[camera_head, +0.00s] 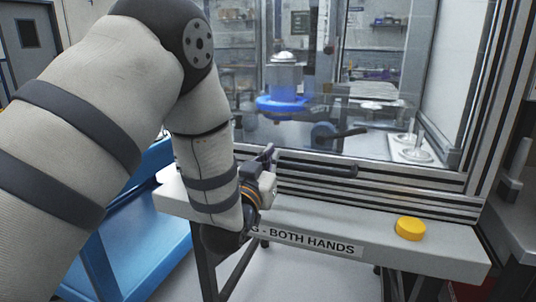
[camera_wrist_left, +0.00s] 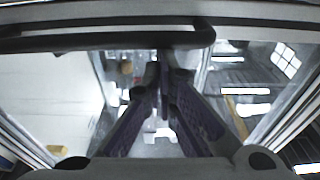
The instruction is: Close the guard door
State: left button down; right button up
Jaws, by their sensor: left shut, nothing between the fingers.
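The guard door (camera_head: 385,75) is a clear pane in an aluminium frame at the front of the machine housing. A dark horizontal handle bar (camera_head: 315,168) runs along the rails at its lower edge. The bar also crosses the top of the left wrist view (camera_wrist_left: 100,40). My left gripper (camera_head: 270,153) is at the left end of this bar, with its fingers pointing up. In the left wrist view its fingers (camera_wrist_left: 164,75) come together just below the bar's bent end, with nothing between them. I cannot tell whether they touch the bar. My right gripper is not in view.
A white ledge (camera_head: 380,238) labelled "BOTH HANDS" runs below the door and bears a yellow button (camera_head: 410,229). Behind the pane are a blue-lit round fixture (camera_head: 283,103) and a pale block with pegs (camera_head: 410,149). A blue cart (camera_head: 150,225) stands left of the ledge.

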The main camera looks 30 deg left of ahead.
pick_arm(q)
jog(key=shift+w+f, duration=0.1)
jog(key=shift+f, duration=0.05)
pick_arm(e)
jog(key=shift+w, duration=0.2)
